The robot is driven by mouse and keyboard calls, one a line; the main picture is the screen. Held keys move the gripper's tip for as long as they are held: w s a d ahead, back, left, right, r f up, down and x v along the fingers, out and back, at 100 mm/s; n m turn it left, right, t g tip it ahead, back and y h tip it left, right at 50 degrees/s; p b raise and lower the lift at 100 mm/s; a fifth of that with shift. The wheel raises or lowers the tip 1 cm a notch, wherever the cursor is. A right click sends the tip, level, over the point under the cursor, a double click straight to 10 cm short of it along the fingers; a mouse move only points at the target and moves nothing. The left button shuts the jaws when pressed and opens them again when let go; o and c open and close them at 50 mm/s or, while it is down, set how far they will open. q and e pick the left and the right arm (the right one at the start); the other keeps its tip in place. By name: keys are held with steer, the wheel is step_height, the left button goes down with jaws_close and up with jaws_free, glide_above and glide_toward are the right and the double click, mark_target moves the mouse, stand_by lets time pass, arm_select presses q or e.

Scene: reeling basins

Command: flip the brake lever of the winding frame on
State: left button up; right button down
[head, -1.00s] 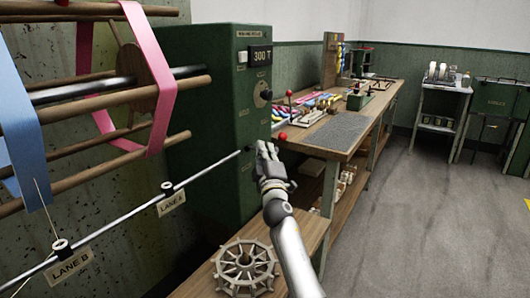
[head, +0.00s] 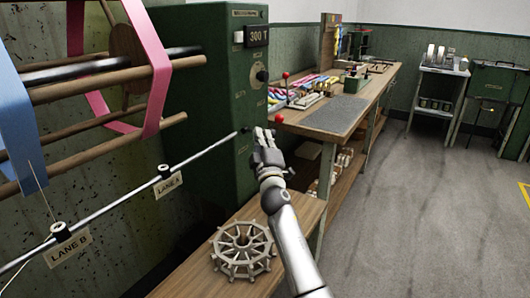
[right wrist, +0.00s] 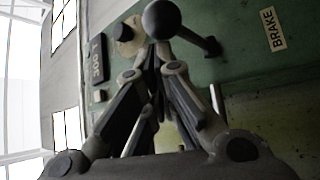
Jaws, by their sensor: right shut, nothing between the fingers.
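The winding frame's green box (head: 215,120) stands left of centre in the head view, beside the reel with blue and pink ribbons. A red ball knob (head: 278,119) shows just above and to the right of my right gripper (head: 263,132). In the right wrist view, the brake lever (right wrist: 190,36) sticks out from the green panel near a BRAKE label (right wrist: 272,29). Its round knob (right wrist: 162,20) looks dark there and lies just beyond the fingertips. My right gripper (right wrist: 153,55) is shut and empty; contact with the lever cannot be told. My left gripper is not in view.
A thin guide rod (head: 120,193) with lane tags runs along the frame's front. A spoked wheel (head: 243,250) lies on the low wooden shelf. The workbench (head: 345,125) with coloured items stands behind and to the right. The floor (head: 420,220) at the right is clear.

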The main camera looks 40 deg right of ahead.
steer(key=v, duration=1)
steer(key=shift+s, duration=0.25)
steer(key=shift+a, duration=0.1)
